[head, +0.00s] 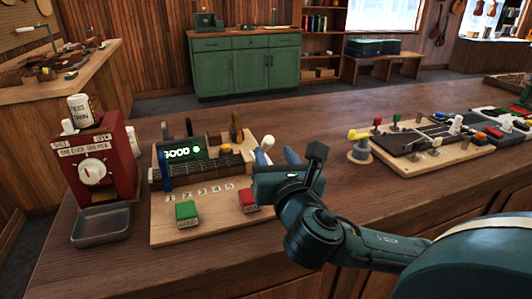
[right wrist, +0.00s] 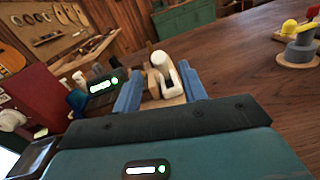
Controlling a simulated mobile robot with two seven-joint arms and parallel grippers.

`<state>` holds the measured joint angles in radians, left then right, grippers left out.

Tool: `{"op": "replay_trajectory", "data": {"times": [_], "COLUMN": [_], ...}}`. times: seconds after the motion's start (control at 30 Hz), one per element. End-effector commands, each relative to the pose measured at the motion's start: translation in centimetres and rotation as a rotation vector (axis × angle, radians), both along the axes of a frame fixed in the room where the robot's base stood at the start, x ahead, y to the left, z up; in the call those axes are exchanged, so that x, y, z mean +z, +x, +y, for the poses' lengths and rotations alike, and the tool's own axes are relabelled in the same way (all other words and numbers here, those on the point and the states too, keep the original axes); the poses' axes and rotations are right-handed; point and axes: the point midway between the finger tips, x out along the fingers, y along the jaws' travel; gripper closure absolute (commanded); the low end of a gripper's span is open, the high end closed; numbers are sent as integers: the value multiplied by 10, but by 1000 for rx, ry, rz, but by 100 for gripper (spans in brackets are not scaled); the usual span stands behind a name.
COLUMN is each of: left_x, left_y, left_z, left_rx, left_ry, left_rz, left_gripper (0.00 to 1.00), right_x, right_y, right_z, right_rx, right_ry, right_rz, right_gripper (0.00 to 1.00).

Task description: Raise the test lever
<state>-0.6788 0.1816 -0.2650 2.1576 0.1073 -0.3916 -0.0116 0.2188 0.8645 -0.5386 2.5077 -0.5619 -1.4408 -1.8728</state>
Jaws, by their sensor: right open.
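A wooden device board (head: 163,235) stands on the workbench, with a lit green display (head: 180,153), numbered marks, a green button (head: 186,213) and a red button (head: 248,199). A white-tipped lever (head: 267,143) rises at its right end; no label on it is readable. My right gripper (head: 277,156) is open at that end. In the right wrist view the white lever (right wrist: 165,68) stands between its two blue fingers (right wrist: 160,90), with gaps visible on both sides. The lever's base is partly hidden by my gripper. My left gripper is not in view.
A red machine (head: 105,160) with a white dial and a grey metal tray (head: 101,226) stand left of the board. Another board (head: 425,165) with coloured knobs and a grey post with a yellow handle (head: 359,143) are to the right. Bare bench lies between.

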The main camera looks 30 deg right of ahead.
Motion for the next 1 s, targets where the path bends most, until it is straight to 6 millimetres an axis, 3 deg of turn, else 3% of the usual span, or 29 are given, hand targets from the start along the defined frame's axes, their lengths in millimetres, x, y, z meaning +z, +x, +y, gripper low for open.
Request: {"op": "replay_trajectory", "data": {"times": [0.2,0.4,0.83,1.0], "left_x": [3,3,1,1], "left_y": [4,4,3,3], "left_z": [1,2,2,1], "left_rx": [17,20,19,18], "left_ry": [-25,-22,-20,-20], "left_rz": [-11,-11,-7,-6], "left_gripper": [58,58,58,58], "right_x": [1,1,0,0], "right_y": [42,66,75,74], "right_z": [-16,-25,-27,-27], "right_rx": [-4,-2,0,0], "right_ry": [-1,0,0,0], "right_rz": [0,0,1,1], "right_gripper": [58,58,59,73]}}
